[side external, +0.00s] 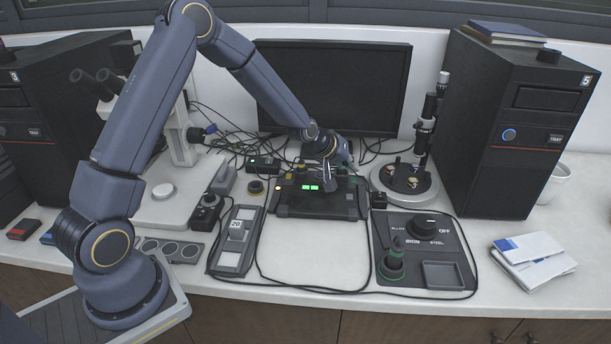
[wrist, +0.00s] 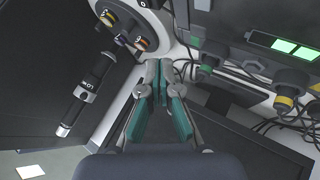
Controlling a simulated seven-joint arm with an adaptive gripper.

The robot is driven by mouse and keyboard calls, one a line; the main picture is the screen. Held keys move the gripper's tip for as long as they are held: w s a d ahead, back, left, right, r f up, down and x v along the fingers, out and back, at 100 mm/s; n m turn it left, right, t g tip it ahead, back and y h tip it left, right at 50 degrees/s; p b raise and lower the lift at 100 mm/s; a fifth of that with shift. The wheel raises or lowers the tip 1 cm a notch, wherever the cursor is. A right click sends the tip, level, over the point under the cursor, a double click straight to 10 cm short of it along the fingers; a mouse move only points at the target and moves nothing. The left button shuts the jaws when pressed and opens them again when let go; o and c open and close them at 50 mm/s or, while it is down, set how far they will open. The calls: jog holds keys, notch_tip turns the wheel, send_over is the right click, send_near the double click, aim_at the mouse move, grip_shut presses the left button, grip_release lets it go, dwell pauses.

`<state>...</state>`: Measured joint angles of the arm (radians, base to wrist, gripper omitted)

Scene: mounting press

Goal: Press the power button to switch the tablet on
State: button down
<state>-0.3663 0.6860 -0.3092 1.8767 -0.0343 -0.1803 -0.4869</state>
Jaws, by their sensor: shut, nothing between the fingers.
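No screen in view is clearly marked as the tablet, so I cannot tell which device it is. A dark control box (side external: 290,207) with a lit green display (side external: 318,187) stands at the middle of the bench; its green display also shows at the upper right of the wrist view (wrist: 296,50). A green button (wrist: 206,70) and yellow-ringed plugs or knobs (wrist: 284,102) sit along its edge. My gripper (side external: 328,185) is over the box's back right part in the side view. In the wrist view my gripper's teal fingers (wrist: 159,72) are together and empty. Contact cannot be told.
A dark monitor (side external: 335,85) stands behind. A black tower (side external: 525,125) has a blue-lit button (side external: 508,134). A knob panel (side external: 395,285) lies front right. Loose cables cross the bench.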

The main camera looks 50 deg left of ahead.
aim_at(348, 197)
jog(key=shift+f, duration=3.35)
jog(key=shift+f, duration=0.1)
jog(key=shift+f, duration=0.35)
jog(key=shift+f, duration=0.35)
jog(key=shift+r, duration=0.8)
jog(key=shift+r, duration=2.5)
